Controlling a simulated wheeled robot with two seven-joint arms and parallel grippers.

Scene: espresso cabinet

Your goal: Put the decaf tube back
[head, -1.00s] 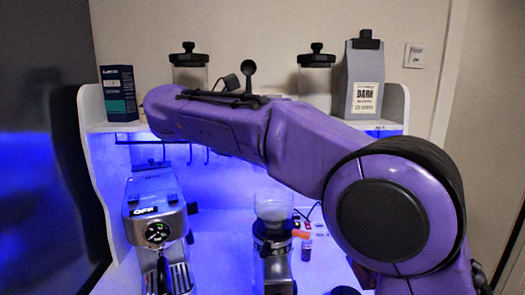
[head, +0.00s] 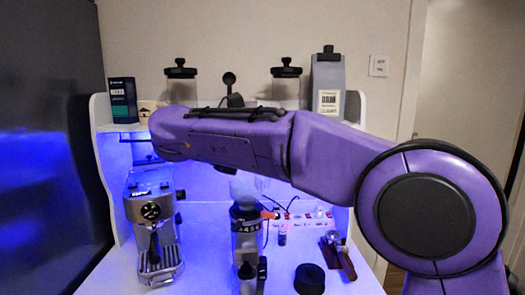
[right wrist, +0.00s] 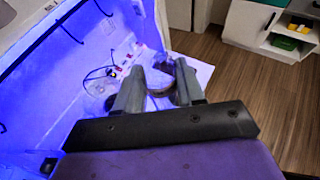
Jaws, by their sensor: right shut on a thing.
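In the right wrist view my right gripper (right wrist: 159,70) has its fingers apart around a blurred, partly clear round thing (right wrist: 160,80). I cannot read a label on it or tell for certain that it is the decaf tube. In the head view my purple right arm crosses the picture and its gripper is hidden. A small dark tube (head: 282,236) stands on the counter right of the grinder (head: 246,235), in front of a strip with red labels (head: 290,216). My left gripper is out of view.
The espresso machine (head: 152,235) stands on the left. A portafilter (head: 338,255) and a black round thing (head: 310,279) lie on the right of the counter. Jars, a dark box (head: 122,100) and a grey bag (head: 327,85) stand on the shelf above.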

